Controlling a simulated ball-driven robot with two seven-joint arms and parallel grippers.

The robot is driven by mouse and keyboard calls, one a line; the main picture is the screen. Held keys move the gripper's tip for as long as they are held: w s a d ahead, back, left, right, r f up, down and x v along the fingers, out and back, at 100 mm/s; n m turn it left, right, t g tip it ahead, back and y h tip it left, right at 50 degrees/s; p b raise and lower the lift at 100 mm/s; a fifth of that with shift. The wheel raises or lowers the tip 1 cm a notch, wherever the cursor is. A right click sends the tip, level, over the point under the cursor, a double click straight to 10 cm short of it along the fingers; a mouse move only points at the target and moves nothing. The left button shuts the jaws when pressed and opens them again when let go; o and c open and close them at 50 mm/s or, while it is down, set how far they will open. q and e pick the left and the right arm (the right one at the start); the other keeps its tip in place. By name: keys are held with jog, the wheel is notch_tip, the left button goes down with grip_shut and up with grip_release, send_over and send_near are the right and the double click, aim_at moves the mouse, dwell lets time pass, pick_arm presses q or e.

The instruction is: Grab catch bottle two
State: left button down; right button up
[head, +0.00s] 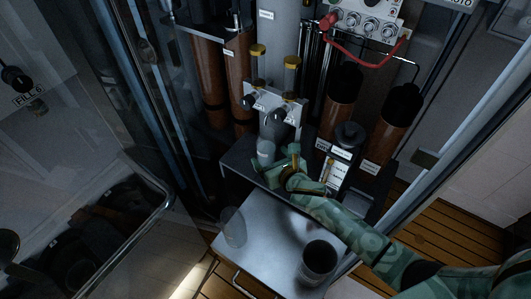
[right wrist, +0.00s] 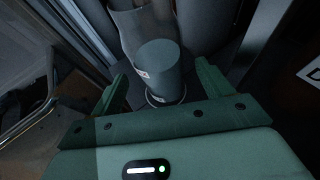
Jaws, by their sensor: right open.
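A grey cylindrical bottle (head: 266,150) stands on the dark shelf below two valves. In the right wrist view the grey bottle (right wrist: 160,65) is upright between my fingers and carries a small pale label that I cannot read. I cannot tell from its markings whether it is catch bottle two. My right gripper (head: 277,160) is open at the front of this bottle. In the right wrist view my right gripper (right wrist: 160,80) has one finger on either side of the bottle, with visible gaps. My left gripper is not in view.
Brown cylinders (head: 385,137) stand at the right. Yellow-capped tubes (head: 291,75) and a valve bracket (head: 274,105) rise above the bottle.

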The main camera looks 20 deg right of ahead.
aim_at(270, 159)
jog(key=w+f, duration=0.1)
jog(key=w+b, duration=0.1)
jog(key=w+f+b, duration=0.1)
jog(key=shift+w+a+f, duration=0.25)
jog(key=shift+w+f, duration=0.05)
jog(key=shift+f, duration=0.05)
jog(key=shift+w+r, duration=0.1)
jog(key=shift+w, duration=0.1)
jog(key=shift+r, duration=0.15)
jog(key=c, duration=1.1)
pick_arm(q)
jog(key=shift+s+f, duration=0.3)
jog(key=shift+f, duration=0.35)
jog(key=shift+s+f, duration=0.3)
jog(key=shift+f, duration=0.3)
pick_arm(e)
jog(key=shift+s, duration=0.1)
